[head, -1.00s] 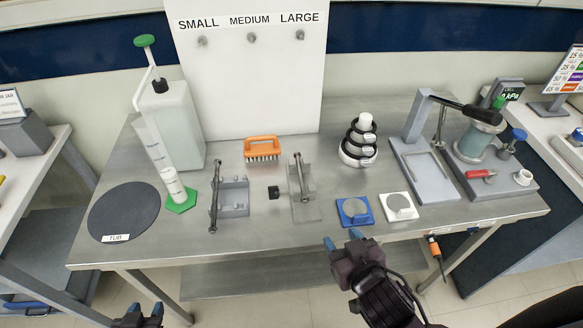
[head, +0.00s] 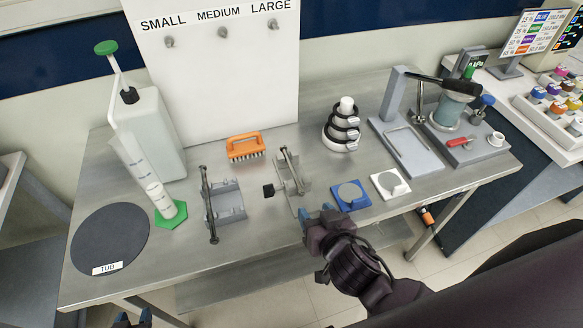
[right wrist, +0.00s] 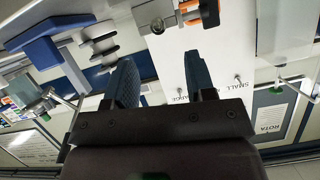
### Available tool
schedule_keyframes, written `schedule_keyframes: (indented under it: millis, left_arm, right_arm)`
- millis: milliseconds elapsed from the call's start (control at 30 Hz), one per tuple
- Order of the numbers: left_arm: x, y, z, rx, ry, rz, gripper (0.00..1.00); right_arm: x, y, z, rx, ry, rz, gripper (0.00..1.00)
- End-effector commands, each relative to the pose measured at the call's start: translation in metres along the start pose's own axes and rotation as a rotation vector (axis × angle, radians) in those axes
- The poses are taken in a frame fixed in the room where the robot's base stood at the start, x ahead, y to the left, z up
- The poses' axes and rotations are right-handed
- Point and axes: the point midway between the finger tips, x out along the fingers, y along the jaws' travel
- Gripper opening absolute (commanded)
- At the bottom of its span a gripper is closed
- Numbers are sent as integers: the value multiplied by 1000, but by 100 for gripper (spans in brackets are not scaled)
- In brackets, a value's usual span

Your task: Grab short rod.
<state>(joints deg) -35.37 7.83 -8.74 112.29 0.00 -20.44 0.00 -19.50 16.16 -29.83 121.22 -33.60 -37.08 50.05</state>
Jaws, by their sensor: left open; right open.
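Two dark metal rods lie across grey cradles in the head view. The shorter rod (head: 291,169) is on the right cradle (head: 301,184), and the longer rod (head: 208,204) is on the left cradle (head: 230,204). My right gripper (head: 318,212), with blue fingertips, is open and empty at the table's front edge, just in front of the shorter rod's near end and apart from it. In the right wrist view its two spread fingers (right wrist: 160,82) have nothing between them. My left gripper (head: 132,318) is open low at the bottom edge, mostly cut off.
A blue pad (head: 351,195) and a white pad (head: 390,183) lie right of my right gripper. Behind are an orange brush (head: 245,147) and stacked black-and-white rings (head: 342,130). A green-based cylinder (head: 160,200) stands left.

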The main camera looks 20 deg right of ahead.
Motion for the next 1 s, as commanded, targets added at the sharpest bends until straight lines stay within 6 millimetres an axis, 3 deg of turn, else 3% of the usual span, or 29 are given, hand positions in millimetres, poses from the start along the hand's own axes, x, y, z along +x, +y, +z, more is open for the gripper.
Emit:
schedule_keyframes:
  millis: [100, 367, 733, 1000]
  left_arm:
    - [0, -2, -2, 2, 2, -1, 43]
    - [-1, -2, -5, 4, 6, -2, 43]
    - [-5, -3, -7, 4, -2, -2, 43]
    - [-6, -3, -4, 4, -8, -2, 43]
  right_arm:
    - [16, 0, 0, -2, 0, 0, 50]
    - [31, 0, -1, -1, 0, 0, 50]
    - [73, 3, -3, -3, 0, 0, 50]
    - [80, 3, -2, 0, 0, 0, 50]
